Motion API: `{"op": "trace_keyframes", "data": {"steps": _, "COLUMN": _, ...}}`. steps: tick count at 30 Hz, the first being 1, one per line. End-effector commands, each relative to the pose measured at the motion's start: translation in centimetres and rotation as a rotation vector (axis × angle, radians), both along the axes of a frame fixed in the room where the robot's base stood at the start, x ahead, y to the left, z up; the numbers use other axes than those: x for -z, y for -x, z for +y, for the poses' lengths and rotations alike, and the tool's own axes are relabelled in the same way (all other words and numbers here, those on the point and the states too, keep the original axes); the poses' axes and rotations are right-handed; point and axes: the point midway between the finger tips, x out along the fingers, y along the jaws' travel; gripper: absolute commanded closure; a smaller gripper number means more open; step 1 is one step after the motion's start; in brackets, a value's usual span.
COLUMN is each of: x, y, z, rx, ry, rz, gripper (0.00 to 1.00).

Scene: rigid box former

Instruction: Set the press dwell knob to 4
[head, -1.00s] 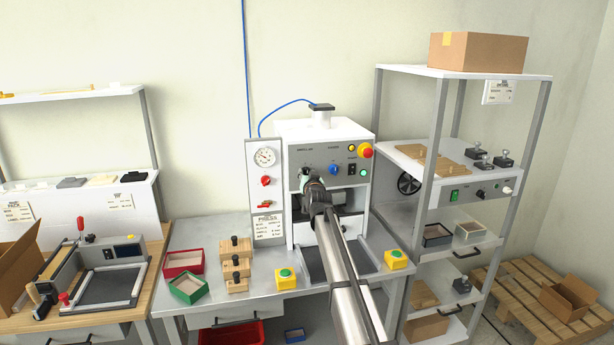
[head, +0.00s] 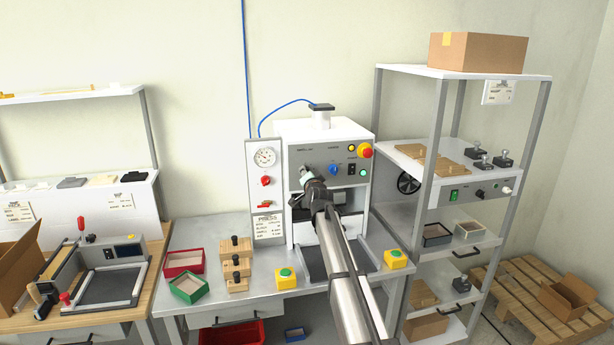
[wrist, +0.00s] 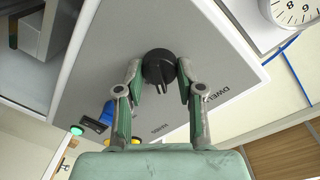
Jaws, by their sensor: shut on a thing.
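The press (head: 283,130) has a grey front panel. The black dwell knob (wrist: 158,65) is on that panel, beside the printed word DWELL in the wrist view. My gripper (wrist: 159,70) is shut on the knob, with one finger on each side of it. A ridge on the knob points toward my palm in the wrist view. I cannot read any scale numbers around the knob. In the head view my gripper (head: 306,175) is at the left part of the panel and mostly hides the knob.
A blue knob (head: 333,170) sits right of my gripper, with a red and yellow emergency stop (head: 365,152) beyond it. A gauge box (head: 265,200) with red handles stands close on the left. Yellow button boxes (head: 286,278) and wooden blocks (head: 236,265) are on the bench.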

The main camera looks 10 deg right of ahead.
Motion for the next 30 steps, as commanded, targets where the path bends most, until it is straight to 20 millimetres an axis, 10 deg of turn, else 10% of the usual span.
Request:
{"op": "trace_keyframes", "data": {"steps": 18, "x": -0.26, "y": -0.13, "z": -0.03, "rx": 0.001, "ry": -0.05, "rz": -0.001, "gripper": 0.97}}
{"op": "trace_keyframes", "data": {"steps": 19, "x": -0.26, "y": -0.13, "z": -0.03, "rx": 0.001, "ry": -0.05, "rz": -0.001, "gripper": 0.52}}
{"op": "trace_keyframes", "data": {"steps": 20, "x": -0.26, "y": -0.13, "z": -0.02, "rx": 0.0, "ry": -0.05, "rz": -0.001, "gripper": 0.41}}
{"op": "trace_keyframes", "data": {"steps": 30, "x": -0.11, "y": 0.0, "z": -0.01, "rx": 0.0, "ry": -0.049, "rz": 0.002, "gripper": 0.37}}
